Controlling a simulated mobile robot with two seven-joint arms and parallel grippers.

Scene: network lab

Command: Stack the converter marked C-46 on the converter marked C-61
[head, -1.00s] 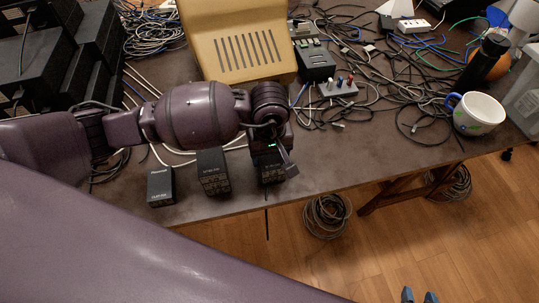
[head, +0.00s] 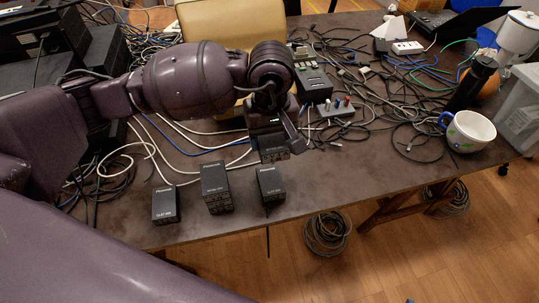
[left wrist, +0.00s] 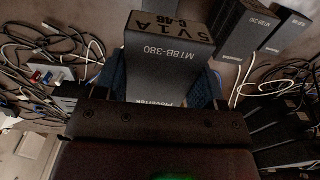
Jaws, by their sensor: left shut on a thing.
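My left gripper (head: 274,138) is shut on a dark box converter (left wrist: 168,70), which also shows below the jaws in the head view (head: 274,154). In the left wrist view its end face reads 5V1A C-46. Two converters show in the wrist view (left wrist: 245,28); no C-61 mark is readable. Only a speck of my right gripper (head: 409,301) shows.
Loose cables (head: 150,150) lie behind the converters. A small box with coloured knobs (head: 336,108) and a white mug (head: 468,133) are to the right. Black equipment (head: 100,55) stands at the left. The table's front edge is just before the converters.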

